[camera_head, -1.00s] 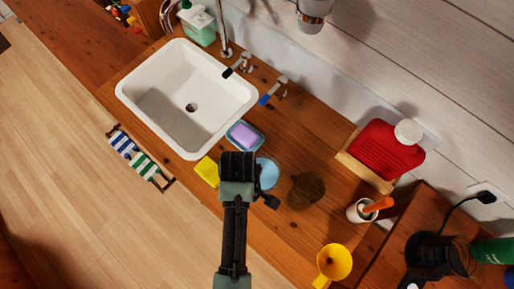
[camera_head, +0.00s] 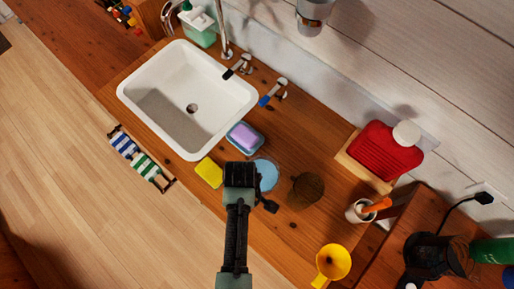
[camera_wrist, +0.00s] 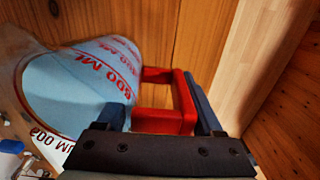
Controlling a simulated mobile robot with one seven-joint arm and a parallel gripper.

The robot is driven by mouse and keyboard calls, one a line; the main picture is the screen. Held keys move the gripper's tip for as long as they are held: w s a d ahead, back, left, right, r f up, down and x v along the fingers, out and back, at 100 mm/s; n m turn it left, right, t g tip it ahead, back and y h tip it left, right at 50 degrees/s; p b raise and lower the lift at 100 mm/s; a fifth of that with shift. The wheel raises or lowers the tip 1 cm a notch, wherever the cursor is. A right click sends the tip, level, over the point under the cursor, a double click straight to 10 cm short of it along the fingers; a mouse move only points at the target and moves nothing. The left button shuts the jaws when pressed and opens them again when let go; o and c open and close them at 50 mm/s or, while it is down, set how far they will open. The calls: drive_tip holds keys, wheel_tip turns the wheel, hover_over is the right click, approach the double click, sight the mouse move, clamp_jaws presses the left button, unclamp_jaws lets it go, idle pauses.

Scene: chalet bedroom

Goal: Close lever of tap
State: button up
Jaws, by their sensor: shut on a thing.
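The sink tap (camera_head: 226,40) stands behind the white basin. Beside it are a black-tipped lever (camera_head: 237,68) and a blue-tipped lever (camera_head: 273,92), both angled toward the counter's front; which one is the task's is not shown. My gripper (camera_head: 241,172) is over the counter's front part, well in front of both levers. In the wrist view, my gripper (camera_wrist: 163,112) is shut on the red handle of a clear measuring cup (camera_wrist: 112,62) marked 600 ML, with light blue inside. The cup shows from above as a pale blue disc beside my gripper in the head view (camera_head: 267,175).
A soap dish (camera_head: 244,138) and yellow sponge (camera_head: 208,172) lie between basin (camera_head: 150,110) and gripper. A dark round object (camera_head: 306,190), red rack (camera_head: 385,150), crock (camera_head: 360,211) and yellow funnel (camera_head: 332,263) are to the right.

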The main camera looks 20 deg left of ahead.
drive_tip(key=shift+s, duration=0.1)
clamp_jaws()
drive_tip(key=shift+r, duration=0.15)
